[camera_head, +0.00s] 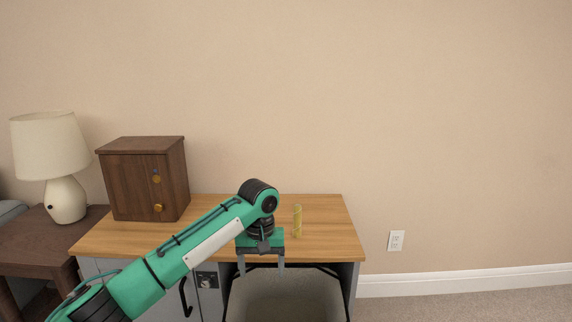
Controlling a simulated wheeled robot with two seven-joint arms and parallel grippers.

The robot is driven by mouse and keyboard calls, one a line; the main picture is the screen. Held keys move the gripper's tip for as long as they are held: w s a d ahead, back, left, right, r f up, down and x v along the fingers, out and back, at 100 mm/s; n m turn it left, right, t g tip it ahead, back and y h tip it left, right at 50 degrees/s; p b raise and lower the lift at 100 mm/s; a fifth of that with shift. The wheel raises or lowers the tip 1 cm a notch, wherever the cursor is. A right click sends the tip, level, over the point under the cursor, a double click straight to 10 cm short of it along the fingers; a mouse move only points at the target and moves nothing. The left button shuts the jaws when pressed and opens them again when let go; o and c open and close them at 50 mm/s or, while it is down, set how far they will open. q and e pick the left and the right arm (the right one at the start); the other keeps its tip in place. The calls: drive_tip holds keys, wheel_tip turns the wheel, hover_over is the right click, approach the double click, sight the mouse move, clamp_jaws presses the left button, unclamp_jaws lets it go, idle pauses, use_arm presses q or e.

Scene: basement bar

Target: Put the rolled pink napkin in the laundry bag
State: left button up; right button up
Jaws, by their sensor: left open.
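My left gripper (261,264) points down over the front edge of the wooden desk (326,222). Its two grey fingers are apart with nothing between them. A slim upright yellow object (297,221) stands on the desk just right of my gripper, apart from it. I cannot tell whether it is a rolled napkin; it looks yellow, not pink. I see no pink napkin and no laundry bag in this view. My right gripper is not in view.
A white lamp (64,198) stands on a dark side table (30,243) at the left. The desk's right part is mostly clear. A beige wall (400,110) rises behind.

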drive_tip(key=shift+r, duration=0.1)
use_arm(q)
drive_tip(key=shift+s+r, duration=2.05)
drive_tip(key=shift+r, duration=0.95)
drive_tip(key=s+a, duration=1)
drive_tip(key=s, duration=0.4)
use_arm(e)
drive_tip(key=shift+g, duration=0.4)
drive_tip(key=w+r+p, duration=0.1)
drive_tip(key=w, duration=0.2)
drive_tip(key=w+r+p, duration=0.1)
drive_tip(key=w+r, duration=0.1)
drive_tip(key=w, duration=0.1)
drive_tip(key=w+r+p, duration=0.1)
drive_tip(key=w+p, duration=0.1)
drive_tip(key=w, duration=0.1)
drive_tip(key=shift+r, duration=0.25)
use_arm(q)
drive_tip(key=shift+r, duration=2.1)
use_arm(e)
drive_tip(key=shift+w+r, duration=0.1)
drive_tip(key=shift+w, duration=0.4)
